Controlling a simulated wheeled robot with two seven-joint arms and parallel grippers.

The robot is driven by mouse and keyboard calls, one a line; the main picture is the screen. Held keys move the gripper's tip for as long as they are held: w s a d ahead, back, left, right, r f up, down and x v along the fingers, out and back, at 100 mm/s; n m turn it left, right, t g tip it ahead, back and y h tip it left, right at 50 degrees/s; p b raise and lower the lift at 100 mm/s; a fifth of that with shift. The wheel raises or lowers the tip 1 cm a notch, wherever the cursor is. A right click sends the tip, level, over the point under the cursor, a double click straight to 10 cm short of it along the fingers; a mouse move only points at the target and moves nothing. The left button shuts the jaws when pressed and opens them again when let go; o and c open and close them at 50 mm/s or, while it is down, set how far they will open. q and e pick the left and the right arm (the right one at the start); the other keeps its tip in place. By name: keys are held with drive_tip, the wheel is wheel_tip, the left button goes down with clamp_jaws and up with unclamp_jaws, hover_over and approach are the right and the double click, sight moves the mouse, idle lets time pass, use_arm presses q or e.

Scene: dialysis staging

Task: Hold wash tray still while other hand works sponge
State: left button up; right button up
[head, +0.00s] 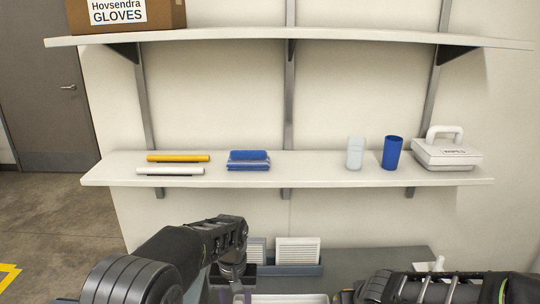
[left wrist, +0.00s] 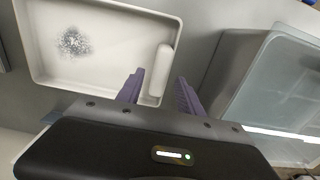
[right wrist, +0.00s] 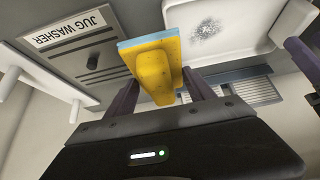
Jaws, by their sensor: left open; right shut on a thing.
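The white wash tray (left wrist: 110,75) has a dark speckled smudge (left wrist: 73,42) on its floor. A white bar-like grip (left wrist: 161,70) runs along its near right side. My left gripper (left wrist: 160,77) is open, with one purple finger on each side of this grip; I cannot tell whether they touch it. In the head view only the tray's edge (head: 290,299) shows at the bottom. My right gripper (right wrist: 159,80) is shut on a yellow sponge (right wrist: 155,68) with a light blue face. The sponge is beside the tray (right wrist: 245,30) in the right wrist view; contact is unclear.
A jug washer sign (right wrist: 68,32) is on a grey unit beside the sponge. A translucent bin (left wrist: 270,95) stands right of the tray. A shelf (head: 285,178) above holds yellow and white rolls, blue cloths (head: 248,161), a clear bottle, a blue cup (head: 392,152) and a white case (head: 446,153).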

use_arm(q)
drive_tip(key=shift+f+b, duration=1.35)
drive_tip(key=shift+f, duration=1.25)
use_arm(e)
drive_tip(key=shift+f, duration=1.65)
use_arm(q)
drive_tip(key=shift+c, duration=0.5)
clamp_jaws()
